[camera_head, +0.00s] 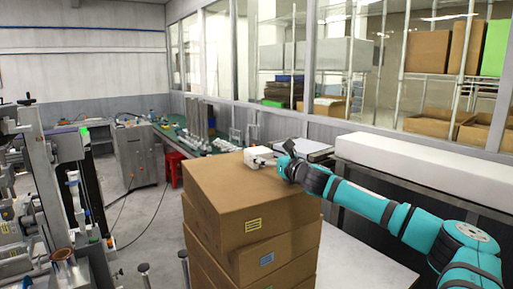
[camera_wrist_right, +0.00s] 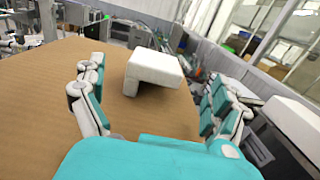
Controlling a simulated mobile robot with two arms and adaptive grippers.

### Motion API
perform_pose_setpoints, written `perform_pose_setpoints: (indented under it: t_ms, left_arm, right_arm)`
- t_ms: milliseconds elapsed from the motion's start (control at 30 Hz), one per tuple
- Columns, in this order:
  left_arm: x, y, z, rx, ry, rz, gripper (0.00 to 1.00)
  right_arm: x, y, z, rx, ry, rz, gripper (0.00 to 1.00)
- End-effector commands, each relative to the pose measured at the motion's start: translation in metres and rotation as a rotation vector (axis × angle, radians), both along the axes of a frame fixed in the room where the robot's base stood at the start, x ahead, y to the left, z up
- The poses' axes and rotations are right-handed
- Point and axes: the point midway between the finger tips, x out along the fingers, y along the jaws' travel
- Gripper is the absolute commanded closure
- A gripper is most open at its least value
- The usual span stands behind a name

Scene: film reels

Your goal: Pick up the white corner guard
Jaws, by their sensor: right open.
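The white corner guard (camera_head: 259,156) lies on top of a stack of cardboard boxes (camera_head: 236,200), near the far edge of the top box. In the right wrist view the corner guard (camera_wrist_right: 153,70) is an L-shaped white piece with a flat top and a side leg down on the cardboard. My right gripper (camera_head: 272,161) reaches in from the right beside it. In the right wrist view its two fingers (camera_wrist_right: 158,97) are spread apart, with the corner guard ahead and between their lines. Nothing is held. My left gripper does not show.
A long white block (camera_head: 420,178) lies on a bench along the window wall at the right. A green workbench (camera_head: 215,139) with metal parts stands behind the boxes. Machinery (camera_head: 45,190) fills the left. The floor between is partly open.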

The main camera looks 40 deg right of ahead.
Motion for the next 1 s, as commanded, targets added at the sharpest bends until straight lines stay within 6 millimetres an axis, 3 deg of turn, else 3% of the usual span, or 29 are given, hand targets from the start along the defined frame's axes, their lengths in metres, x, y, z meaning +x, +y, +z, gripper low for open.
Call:
perform_pose_setpoints:
  t_ms: [33,267,700,1000]
  left_arm:
    - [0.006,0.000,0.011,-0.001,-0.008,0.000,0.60]
    - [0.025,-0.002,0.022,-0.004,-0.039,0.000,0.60]
    - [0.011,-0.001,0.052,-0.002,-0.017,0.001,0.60]
    - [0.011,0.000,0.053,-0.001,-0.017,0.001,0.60]
  right_arm:
    - [0.009,0.000,0.006,0.006,-0.001,0.001,0.01]
    - [0.029,-0.006,0.001,0.000,0.000,0.001,0.01]
    - [0.074,-0.015,-0.001,0.002,0.000,0.000,0.01]
    - [0.081,-0.017,-0.005,-0.002,0.000,0.001,0.01]
